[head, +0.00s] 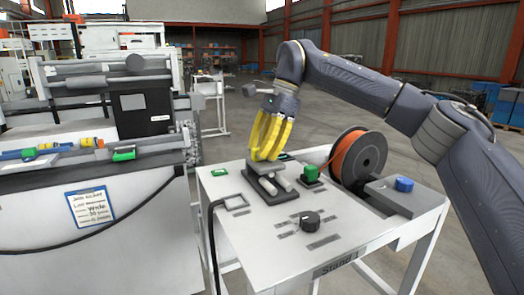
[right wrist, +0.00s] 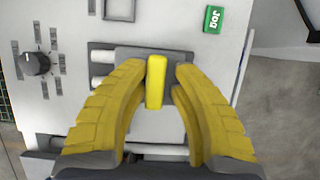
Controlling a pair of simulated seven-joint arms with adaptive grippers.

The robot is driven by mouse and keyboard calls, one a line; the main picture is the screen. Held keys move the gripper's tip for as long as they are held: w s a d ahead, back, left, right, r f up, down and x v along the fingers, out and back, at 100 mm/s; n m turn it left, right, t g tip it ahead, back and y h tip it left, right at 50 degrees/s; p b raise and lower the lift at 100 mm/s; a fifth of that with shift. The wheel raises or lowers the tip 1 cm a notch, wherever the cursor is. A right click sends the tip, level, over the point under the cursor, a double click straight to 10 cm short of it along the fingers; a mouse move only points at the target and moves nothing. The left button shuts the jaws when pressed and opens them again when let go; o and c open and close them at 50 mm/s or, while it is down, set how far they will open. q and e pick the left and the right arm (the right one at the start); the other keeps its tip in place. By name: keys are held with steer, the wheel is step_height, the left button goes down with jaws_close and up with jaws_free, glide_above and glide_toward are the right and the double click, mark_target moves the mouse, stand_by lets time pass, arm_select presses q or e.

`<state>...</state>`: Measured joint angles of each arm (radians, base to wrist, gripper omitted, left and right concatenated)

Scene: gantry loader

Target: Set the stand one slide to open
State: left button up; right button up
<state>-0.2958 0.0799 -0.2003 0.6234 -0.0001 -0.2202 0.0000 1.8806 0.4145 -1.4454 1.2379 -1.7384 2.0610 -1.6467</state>
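The slide on the stand table is a grey plate (right wrist: 180,120) on pale rods over a dark base (head: 272,196). An upright yellow handle (right wrist: 156,82) rises from it in the right wrist view; in the head view it is hidden behind the fingers. My right gripper (head: 264,156) has its yellow fingers pointing down over the slide. In the right wrist view its fingertips (right wrist: 162,68) are apart on either side of the handle, with a visible gap at least on the right. My left gripper is not in view.
A machine bench with a clipboard (head: 90,209) stands at left.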

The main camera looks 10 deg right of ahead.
steer(key=shift+o, duration=1.1)
steer(key=shift+a, duration=0.1)
steer(key=shift+o, duration=0.4)
steer(key=shift+s, duration=0.1)
steer(key=v, duration=1.2)
